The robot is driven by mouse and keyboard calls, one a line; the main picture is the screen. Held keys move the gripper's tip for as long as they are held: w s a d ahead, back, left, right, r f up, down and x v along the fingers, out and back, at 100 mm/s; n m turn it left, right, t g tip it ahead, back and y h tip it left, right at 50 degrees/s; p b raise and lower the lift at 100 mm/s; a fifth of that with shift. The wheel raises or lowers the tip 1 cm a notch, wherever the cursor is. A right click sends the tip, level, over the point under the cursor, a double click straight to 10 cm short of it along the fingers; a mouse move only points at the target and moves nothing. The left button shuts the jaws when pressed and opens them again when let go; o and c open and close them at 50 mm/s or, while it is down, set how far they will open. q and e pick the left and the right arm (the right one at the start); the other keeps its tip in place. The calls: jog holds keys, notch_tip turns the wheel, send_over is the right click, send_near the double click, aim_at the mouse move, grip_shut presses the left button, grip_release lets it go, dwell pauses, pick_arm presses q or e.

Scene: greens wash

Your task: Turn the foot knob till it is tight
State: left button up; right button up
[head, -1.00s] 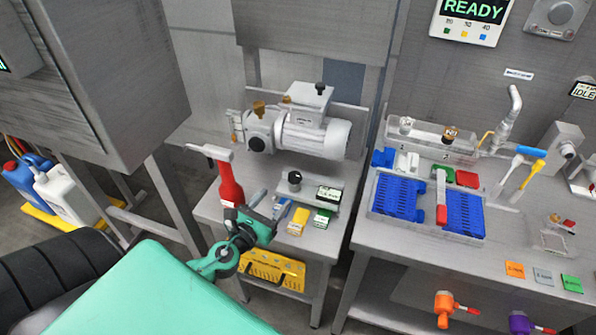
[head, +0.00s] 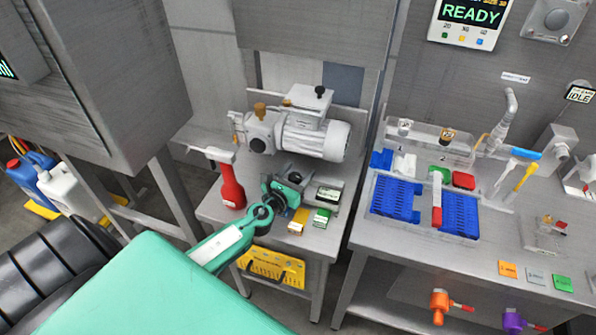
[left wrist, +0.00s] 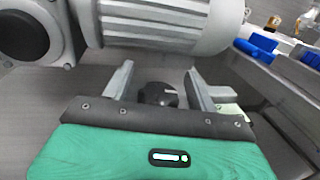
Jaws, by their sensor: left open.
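The foot knob, a black round knob with a pale mark (left wrist: 158,94), shows in the left wrist view between the two grey fingers of my left gripper (left wrist: 160,76). The fingers stand apart on either side of it, and I see no contact. In the head view my left gripper (head: 293,182) is over the small bracket in front of the pump, and the knob there is mostly hidden by the gripper. The grey pump (head: 306,134) with its ribbed motor stands just behind. My right gripper is not in view.
A red bottle (head: 231,185) stands left of the gripper. Small green and yellow boxes (head: 321,217) lie to the right. A yellow crate (head: 275,268) sits below the table. A second table (head: 400,240) holds blue racks (head: 396,197).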

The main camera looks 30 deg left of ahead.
pick_arm(q)
jog(key=shift+w, duration=0.15)
jog(key=c, duration=1)
